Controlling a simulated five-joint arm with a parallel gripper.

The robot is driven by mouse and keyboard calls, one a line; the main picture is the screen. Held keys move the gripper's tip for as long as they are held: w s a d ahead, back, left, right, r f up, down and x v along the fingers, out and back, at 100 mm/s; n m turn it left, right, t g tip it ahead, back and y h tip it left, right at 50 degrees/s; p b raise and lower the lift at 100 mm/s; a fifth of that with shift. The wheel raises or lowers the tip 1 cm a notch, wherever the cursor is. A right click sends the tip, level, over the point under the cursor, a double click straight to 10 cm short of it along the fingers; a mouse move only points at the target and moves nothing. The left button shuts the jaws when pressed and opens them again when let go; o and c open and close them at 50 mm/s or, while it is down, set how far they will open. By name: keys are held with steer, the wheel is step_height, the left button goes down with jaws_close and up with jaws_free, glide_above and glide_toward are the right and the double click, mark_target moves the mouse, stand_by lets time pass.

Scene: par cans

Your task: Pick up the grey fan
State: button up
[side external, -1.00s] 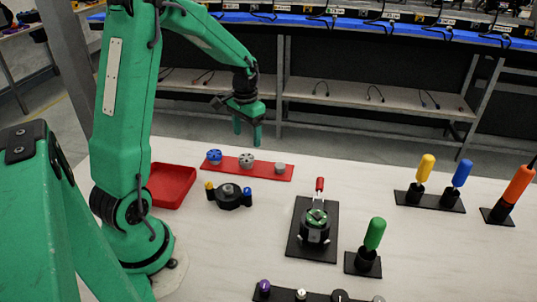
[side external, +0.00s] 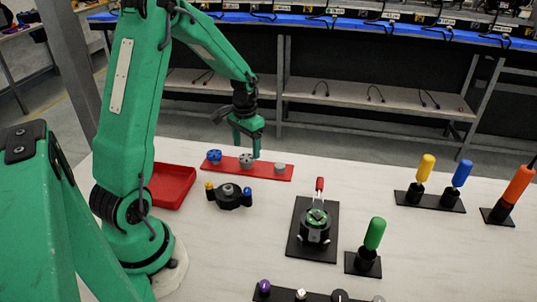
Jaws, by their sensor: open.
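A red strip (side external: 228,169) lies on the table in the side external view and holds three small round parts. The grey fan (side external: 245,161) is the middle one, between a blue fan (side external: 214,156) on its left and a smaller grey part (side external: 280,168) on its right. My gripper (side external: 246,147) is open, pointing down, close above the grey fan. Its right finger overlaps the fan's right edge in the picture. Whether it touches the fan I cannot tell.
A red tray (side external: 172,187) stands left, next to my base. A black fixture (side external: 230,197) sits just in front of the strip. A black plate (side external: 314,250) with a round device is right of centre. Screwdrivers with green (side external: 375,234), yellow (side external: 426,168), blue (side external: 461,174) and orange (side external: 519,184) handles stand right.

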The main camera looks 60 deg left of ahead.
mark_target(246, 158)
steer(key=shift+s+f, duration=0.15)
steer(key=shift+f, duration=1.7)
steer(key=c, duration=1.1)
